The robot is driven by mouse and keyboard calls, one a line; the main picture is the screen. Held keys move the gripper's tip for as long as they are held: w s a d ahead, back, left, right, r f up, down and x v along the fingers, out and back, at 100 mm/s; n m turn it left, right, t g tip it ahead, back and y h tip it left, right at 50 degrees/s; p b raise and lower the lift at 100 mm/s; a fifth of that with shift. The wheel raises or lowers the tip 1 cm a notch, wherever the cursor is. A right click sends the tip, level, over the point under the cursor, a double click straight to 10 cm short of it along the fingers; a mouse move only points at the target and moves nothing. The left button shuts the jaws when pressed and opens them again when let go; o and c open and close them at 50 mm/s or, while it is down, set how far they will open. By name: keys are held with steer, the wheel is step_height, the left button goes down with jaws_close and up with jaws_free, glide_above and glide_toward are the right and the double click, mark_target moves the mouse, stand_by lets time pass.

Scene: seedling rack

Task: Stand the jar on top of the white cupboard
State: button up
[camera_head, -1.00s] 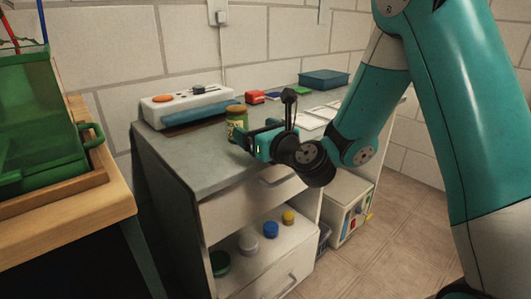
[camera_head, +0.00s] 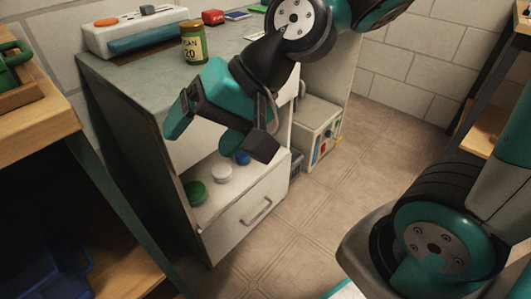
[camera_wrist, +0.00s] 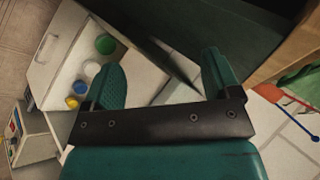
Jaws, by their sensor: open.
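The jar (camera_head: 193,42) is greenish with a brown lid and a pale label. It stands upright on the grey top (camera_head: 130,78) of a cupboard with a white front (camera_head: 245,215). My gripper (camera_head: 206,133) is in front of the cupboard, lower than the jar and apart from it. Its two teal fingers are spread with nothing between them. In the wrist view my gripper (camera_wrist: 165,82) is also open and empty, and the jar does not show there.
Green (camera_head: 194,193), white (camera_head: 222,173) and blue (camera_head: 242,158) round things sit inside the cupboard's lower part, below my gripper. A wooden bench (camera_head: 35,130) is at left. Floor (camera_head: 330,215) is clear at right.

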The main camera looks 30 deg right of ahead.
steer(key=s+d+n+g+h, duration=0.3)
steer(key=s+d+n, duration=0.1)
steer(key=s+n, duration=0.4)
steer(key=shift+d+f+n+h, duration=0.2)
steer(key=shift+d+n+h, duration=0.1)
steer(key=shift+n+h, duration=0.1)
